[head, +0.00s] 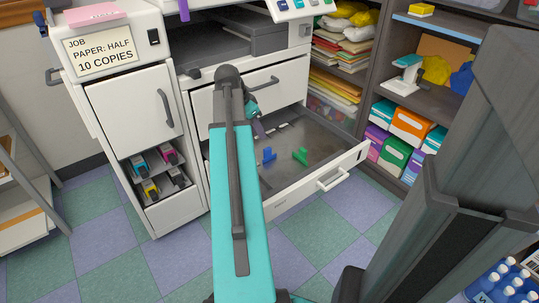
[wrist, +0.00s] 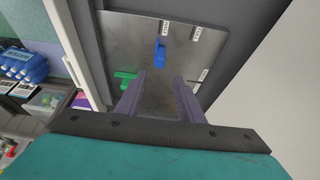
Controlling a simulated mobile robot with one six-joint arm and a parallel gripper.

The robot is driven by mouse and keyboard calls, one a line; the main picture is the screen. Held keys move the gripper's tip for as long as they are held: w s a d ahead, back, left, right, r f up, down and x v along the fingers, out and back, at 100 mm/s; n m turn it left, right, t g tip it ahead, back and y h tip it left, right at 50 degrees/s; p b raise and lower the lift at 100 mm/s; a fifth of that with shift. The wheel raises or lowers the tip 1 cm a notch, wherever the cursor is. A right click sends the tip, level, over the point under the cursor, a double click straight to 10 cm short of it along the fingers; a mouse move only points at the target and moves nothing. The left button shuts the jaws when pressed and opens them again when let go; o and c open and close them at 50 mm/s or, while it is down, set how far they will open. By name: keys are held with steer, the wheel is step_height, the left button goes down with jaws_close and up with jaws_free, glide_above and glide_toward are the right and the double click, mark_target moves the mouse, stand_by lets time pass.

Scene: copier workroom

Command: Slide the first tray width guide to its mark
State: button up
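An open paper tray (head: 310,133) is pulled out of the copier. A blue guide (head: 267,155) and a green guide (head: 300,156) stand apart on its metal floor. In the wrist view the blue guide (wrist: 160,52) is just beyond my fingertips, and the green guide (wrist: 125,77) is to their left. Small white marks (wrist: 166,29) lie on the tray floor, near the blue guide and further right. My gripper (wrist: 159,76) is open and empty, its two purple fingers apart. In the head view, my arm partly hides the gripper and the tray's left side.
The tray's white front with its handle (head: 332,180) faces the aisle. Shelves with boxes (head: 410,125) stand to the right. The copier cabinet (head: 130,110) with a job sign (head: 100,50) stands to the left. Checkered floor is free in front.

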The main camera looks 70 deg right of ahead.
mark_target(268, 149)
steer(key=shift+s+d+r, duration=0.1)
steer(key=shift+s, duration=0.05)
stand_by(0.3)
steer(key=b+x, duration=0.5)
steer(key=x, duration=0.9)
steer(key=shift+r, duration=0.1)
jaws_close()
